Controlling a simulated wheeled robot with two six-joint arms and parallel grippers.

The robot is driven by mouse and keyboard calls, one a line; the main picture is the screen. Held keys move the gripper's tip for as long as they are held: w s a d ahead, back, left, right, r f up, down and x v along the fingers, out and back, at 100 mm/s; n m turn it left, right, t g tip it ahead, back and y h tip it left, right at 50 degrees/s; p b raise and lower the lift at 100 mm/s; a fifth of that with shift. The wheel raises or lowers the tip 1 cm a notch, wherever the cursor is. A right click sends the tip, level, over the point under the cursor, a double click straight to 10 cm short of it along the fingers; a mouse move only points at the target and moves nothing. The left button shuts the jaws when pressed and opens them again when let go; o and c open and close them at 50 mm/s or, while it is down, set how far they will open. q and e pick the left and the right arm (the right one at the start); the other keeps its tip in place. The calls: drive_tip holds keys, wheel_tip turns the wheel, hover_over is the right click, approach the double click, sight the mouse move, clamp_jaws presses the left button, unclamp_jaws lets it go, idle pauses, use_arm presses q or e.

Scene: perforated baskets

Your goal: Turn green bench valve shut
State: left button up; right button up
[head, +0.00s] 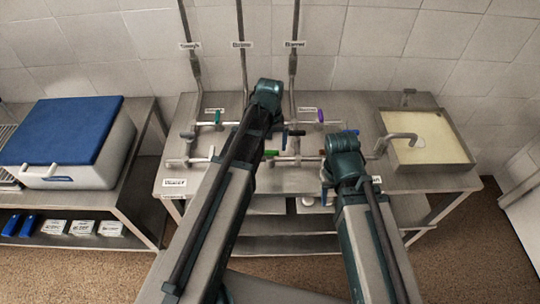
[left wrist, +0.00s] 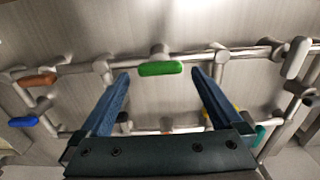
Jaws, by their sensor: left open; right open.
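The green valve handle (head: 270,153) sits on the front pipe of the steel bench, near its middle. In the left wrist view the green handle (left wrist: 160,68) lies crosswise, roughly along the pipe, between and beyond my fingertips. My left gripper (head: 287,134) is open and empty, and its fingers (left wrist: 160,76) stand on either side of the handle's line without visibly touching it. In the head view my left arm hides part of the pipework. My right gripper (head: 325,190) is open, low at the bench's front edge and mostly hidden by its own arm.
Other handles are close by: teal (head: 218,117), purple (head: 320,115), white (head: 211,152) and brown (left wrist: 37,80). Upright pipes (head: 241,50) rise behind the bench. A sink (head: 455,125) with a tap stands right, and a blue-lidded cooler (head: 70,130) stands left.

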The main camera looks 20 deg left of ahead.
sight(270, 153)
use_arm(q)
wheel_tip(270, 153, down, 2)
drive_tip(key=shift+f+b, duration=0.2)
drive_tip(key=shift+b, duration=0.5)
use_arm(e)
wheel_tip(270, 153, down, 2)
drive_tip(key=shift+f, duration=0.15)
use_arm(q)
drive_tip(key=c, duration=1.2)
